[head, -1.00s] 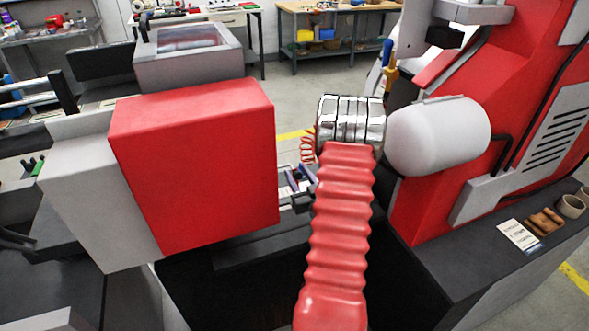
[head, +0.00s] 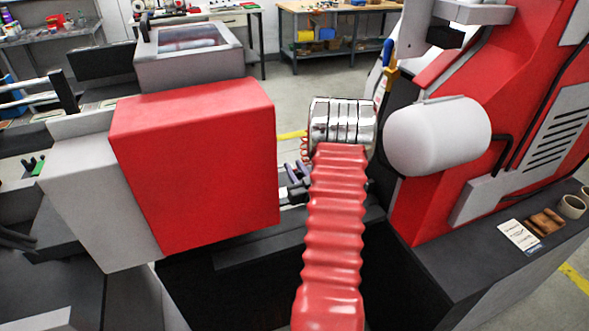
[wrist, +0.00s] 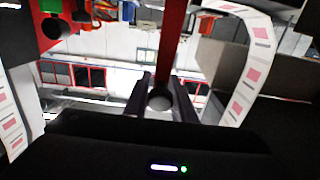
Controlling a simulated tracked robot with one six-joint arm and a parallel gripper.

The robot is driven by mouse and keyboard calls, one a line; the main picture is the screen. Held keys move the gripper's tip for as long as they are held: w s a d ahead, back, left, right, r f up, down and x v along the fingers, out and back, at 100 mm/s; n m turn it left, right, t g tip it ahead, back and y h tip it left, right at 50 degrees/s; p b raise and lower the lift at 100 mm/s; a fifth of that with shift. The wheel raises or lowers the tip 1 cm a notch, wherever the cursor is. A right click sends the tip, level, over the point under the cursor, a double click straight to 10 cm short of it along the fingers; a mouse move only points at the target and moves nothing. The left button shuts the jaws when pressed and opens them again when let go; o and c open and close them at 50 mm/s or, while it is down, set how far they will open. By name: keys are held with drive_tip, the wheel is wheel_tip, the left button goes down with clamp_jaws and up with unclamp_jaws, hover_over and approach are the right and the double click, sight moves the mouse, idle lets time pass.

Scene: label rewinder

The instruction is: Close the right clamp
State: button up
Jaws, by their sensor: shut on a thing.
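In the wrist view, my gripper (wrist: 160,97) has its two dark fingers shut around a round grey end. A red bar (wrist: 173,45) runs down from the top of the picture to the fingers. The bar looks like the lever of the right clamp, but the clamp's body and jaw cannot be made out. In the head view, my gripper (head: 297,186) shows only in part, low in the gap between the red housing (head: 195,165) and my own red ribbed arm sleeve, which hides the rest.
A white label strip with pink marks (wrist: 250,55) curves down at the right of the wrist view; another stretch (wrist: 10,115) is at left. In the head view, a white cylinder (head: 437,137) juts from the red machine frame (head: 510,100). A dark ledge (head: 540,250) holds small items.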

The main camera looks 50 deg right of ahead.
clamp_jaws()
